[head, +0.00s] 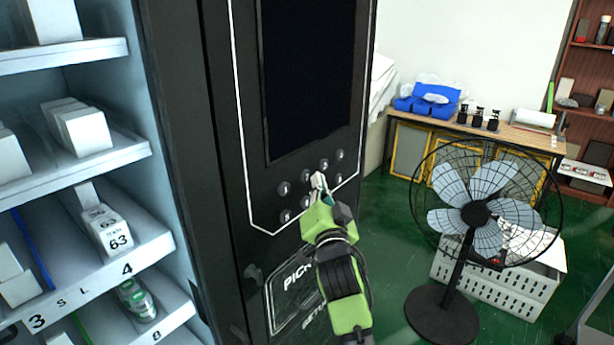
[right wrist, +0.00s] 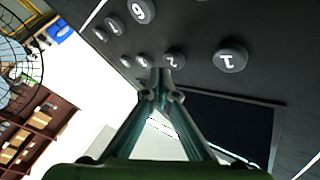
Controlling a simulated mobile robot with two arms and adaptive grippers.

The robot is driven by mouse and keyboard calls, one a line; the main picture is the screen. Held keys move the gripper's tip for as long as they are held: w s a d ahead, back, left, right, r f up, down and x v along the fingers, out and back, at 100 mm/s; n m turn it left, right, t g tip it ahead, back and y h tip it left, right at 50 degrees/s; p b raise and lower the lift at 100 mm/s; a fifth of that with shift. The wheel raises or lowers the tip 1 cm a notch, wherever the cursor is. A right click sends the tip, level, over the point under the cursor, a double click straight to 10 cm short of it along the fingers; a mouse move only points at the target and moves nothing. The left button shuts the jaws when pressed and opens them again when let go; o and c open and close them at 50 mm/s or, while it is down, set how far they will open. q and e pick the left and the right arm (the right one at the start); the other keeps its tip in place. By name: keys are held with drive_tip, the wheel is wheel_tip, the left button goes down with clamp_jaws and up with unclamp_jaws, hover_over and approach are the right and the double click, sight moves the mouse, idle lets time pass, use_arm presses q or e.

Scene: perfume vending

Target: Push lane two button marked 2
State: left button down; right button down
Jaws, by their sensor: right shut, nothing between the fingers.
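The black vending machine panel (head: 232,120) carries two rows of round grey numbered buttons. Button 2 (right wrist: 174,58) shows in the right wrist view, between button 1 (right wrist: 231,57) and the smaller-looking button 3 (right wrist: 143,60). My right gripper (head: 318,182) is shut and empty, with its tips in front of the button rows. In the right wrist view its fingertips (right wrist: 161,76) come together just beside button 2, overlapping its lower left edge. I cannot tell whether they touch it. My left gripper is not in view.
A dark screen (head: 312,70) sits above the buttons. Lit shelves with white boxes (head: 85,130) are at the left. A black standing fan (head: 475,212) and a white crate (head: 530,280) stand on the green floor at the right. A wooden table (head: 470,130) is behind.

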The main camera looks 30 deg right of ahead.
drive_tip(key=shift+s+d+p, duration=0.25)
drive_tip(key=shift+s+d, duration=0.05)
drive_tip(key=shift+s, duration=0.45)
drive_tip(key=shift+s+d+p, duration=0.25)
drive_tip(key=shift+s+d, duration=0.1)
drive_tip(key=shift+s, duration=0.45)
drive_tip(key=shift+s+d+p, duration=0.25)
drive_tip(key=shift+s+d, duration=0.05)
drive_tip(key=shift+s, duration=0.45)
